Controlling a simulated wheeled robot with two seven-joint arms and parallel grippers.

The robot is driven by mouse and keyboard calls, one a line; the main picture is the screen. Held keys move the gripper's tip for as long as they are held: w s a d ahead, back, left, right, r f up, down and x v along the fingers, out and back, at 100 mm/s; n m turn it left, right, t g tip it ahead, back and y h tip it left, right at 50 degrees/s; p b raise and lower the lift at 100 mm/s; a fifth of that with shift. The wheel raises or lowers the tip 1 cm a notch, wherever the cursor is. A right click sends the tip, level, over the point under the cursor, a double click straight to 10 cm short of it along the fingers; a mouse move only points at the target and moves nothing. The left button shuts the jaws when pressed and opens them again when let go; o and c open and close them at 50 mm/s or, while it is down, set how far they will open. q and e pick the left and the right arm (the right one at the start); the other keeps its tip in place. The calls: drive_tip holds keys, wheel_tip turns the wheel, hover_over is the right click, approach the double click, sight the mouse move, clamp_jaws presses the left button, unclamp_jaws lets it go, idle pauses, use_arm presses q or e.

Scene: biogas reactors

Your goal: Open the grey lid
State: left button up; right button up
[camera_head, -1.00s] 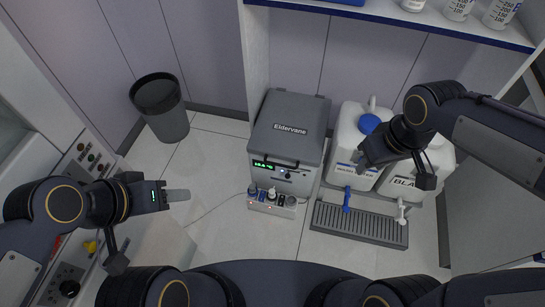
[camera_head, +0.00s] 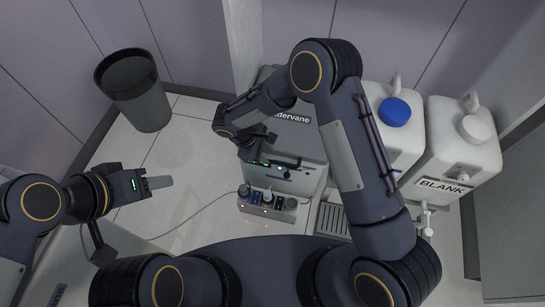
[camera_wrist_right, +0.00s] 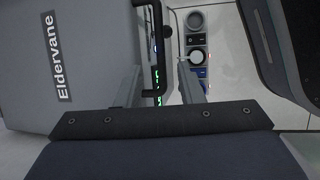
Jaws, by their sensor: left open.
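The grey lid (camera_head: 310,135) of the Eldervane box is closed, with part of it hidden behind my right arm in the head view. The lid also fills the left of the right wrist view (camera_wrist_right: 50,90). A black bar handle (camera_wrist_right: 154,40) runs along its front edge. My right gripper (camera_head: 264,155) is at the front left of the lid. In the right wrist view, its fingers (camera_wrist_right: 160,75) are apart, one on each side of the handle; contact is unclear. My left gripper (camera_head: 158,183) is open and empty over the floor at the left, away from the box.
A control strip (camera_head: 267,204) with knobs and sockets sits before the box, and a cable runs left from it. White canisters (camera_head: 447,140) stand at the right by a drain tray (camera_head: 331,218). A black bin (camera_head: 135,92) stands at the back left. Floor between is clear.

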sight(277, 162)
drive_tip(key=b+x, duration=0.1)
drive_tip(key=x, duration=0.5)
drive_tip(key=shift+d+f, duration=0.15)
drive_tip(key=shift+f, duration=0.1)
clamp_jaws()
